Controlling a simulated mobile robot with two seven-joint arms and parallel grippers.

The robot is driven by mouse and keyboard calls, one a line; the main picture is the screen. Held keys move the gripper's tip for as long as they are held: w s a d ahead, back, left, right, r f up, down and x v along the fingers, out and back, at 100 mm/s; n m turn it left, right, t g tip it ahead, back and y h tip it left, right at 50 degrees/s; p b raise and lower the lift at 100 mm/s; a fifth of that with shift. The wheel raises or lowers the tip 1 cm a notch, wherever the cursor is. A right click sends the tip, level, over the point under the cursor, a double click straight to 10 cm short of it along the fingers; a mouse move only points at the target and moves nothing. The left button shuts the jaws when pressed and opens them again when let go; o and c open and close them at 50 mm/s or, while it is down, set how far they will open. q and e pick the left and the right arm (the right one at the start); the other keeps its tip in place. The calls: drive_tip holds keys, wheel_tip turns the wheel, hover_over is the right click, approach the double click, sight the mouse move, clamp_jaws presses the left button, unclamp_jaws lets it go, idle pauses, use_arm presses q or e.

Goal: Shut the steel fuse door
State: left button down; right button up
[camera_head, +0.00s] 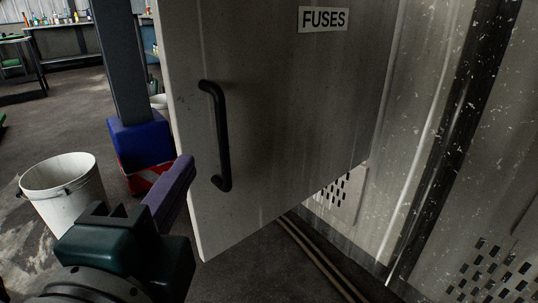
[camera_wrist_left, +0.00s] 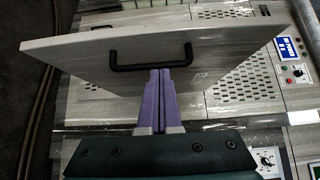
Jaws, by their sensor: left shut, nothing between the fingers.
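The steel fuse door (camera_head: 275,110) fills the middle of the head view, with a FUSES label near its top and a black bar handle (camera_head: 222,140) near its left edge. The door stands open, its free edge out toward the left. In the left wrist view the door (camera_wrist_left: 90,45) lies across the top half, with its handle (camera_wrist_left: 125,66) just beyond the fingertips. My left gripper (camera_head: 182,170), with purple fingers, is at the left of the door's free edge. In the wrist view the fingers (camera_wrist_left: 160,73) are shut together and empty; whether they touch the door or handle is unclear. My right gripper is out of view.
The grey cabinet (camera_head: 400,180) with perforated vents stands at the right. A white bucket (camera_head: 62,190) stands on the floor at the left. A post with a blue and red base (camera_head: 140,150) stands behind the gripper. A control panel (camera_wrist_left: 290,48) shows in the wrist view.

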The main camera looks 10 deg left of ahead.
sight(207, 134)
use_arm(q)
drive_tip(key=w, duration=0.3)
drive_tip(key=w+a, duration=0.1)
drive_tip(key=w, duration=0.2)
drive_tip(key=w+p, duration=0.1)
drive_tip(key=w, duration=0.3)
drive_tip(key=shift+a, duration=0.4)
